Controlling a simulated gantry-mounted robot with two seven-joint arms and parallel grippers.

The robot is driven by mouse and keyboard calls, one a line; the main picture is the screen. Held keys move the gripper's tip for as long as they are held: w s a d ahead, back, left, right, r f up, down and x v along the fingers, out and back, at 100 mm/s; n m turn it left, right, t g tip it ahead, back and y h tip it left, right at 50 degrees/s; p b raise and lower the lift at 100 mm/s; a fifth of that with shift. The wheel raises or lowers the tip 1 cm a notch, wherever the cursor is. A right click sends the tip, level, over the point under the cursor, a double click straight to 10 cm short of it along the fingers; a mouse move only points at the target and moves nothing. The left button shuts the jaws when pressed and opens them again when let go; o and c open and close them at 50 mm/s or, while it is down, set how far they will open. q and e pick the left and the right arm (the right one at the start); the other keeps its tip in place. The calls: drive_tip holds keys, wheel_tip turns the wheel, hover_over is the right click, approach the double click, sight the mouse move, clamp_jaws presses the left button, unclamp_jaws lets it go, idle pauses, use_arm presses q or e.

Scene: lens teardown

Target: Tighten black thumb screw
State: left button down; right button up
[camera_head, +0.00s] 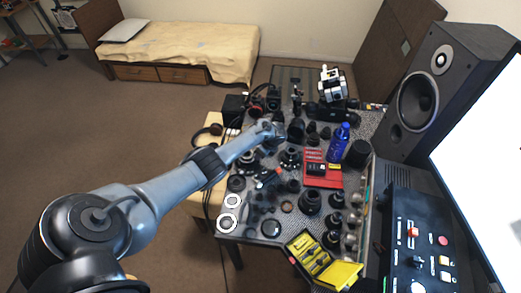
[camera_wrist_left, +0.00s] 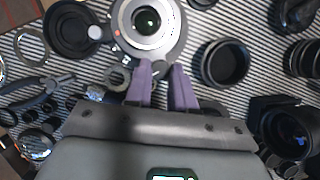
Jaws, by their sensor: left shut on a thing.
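My left gripper (camera_head: 275,130) reaches over the cluttered table in the head view. In the left wrist view its two purple-grey fingers (camera_wrist_left: 162,72) are a little apart at the tips, shut on a small part too unclear to identify. The tips are at the lower edge of a silver-and-grey ringed lens body (camera_wrist_left: 147,22) with a dark round centre. I cannot pick out the black thumb screw for certain; it may be hidden between the fingertips. My right gripper is not in view.
Dark lens parts crowd the striped mat. A black ring (camera_wrist_left: 220,64) and pliers (camera_wrist_left: 38,95) lie close by. A blue bottle (camera_head: 339,141), red tray (camera_head: 324,181) and yellow case (camera_head: 340,275) stand right of my arm. A large speaker (camera_head: 418,92) bounds the right side.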

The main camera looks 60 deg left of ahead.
use_arm(q)
drive_tip(key=shift+s+r+m+t+p, duration=0.1)
drive_tip(key=shift+m+t+p, duration=0.35)
drive_tip(key=shift+m, duration=0.65)
drive_tip(key=c, duration=0.9)
unclamp_jaws()
drive_tip(key=shift+c, duration=0.2)
drive_tip(key=shift+d, duration=0.1)
drive_tip(key=p+v, duration=0.4)
drive_tip(key=v, duration=0.6)
drive_tip(key=shift+d+r+p, duration=0.15)
drive_tip(key=shift+r+p, duration=0.15)
drive_tip(key=shift+p, duration=0.05)
